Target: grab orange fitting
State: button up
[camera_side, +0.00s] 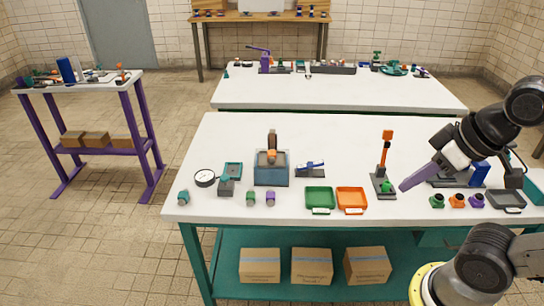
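The orange fitting (457,201) is a small piece standing on the white table near its front right edge. It is between a green fitting (436,201) and a purple fitting (476,201). My gripper (404,187) appears as a long purple end on the arm, pointing down and left. Its tip is left of the orange fitting and apart from it, close to a stand with an orange-topped lever (386,150). The fingers cannot be told apart, so opening and contents are unclear.
A green tray (319,208) and an orange tray (351,208) lie near the front edge. A grey tray (506,207) is right of the fittings. A blue device (271,175) and a gauge (205,177) stand to the left. The rear middle of the table is clear.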

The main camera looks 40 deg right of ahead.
jog(key=o, duration=0.9)
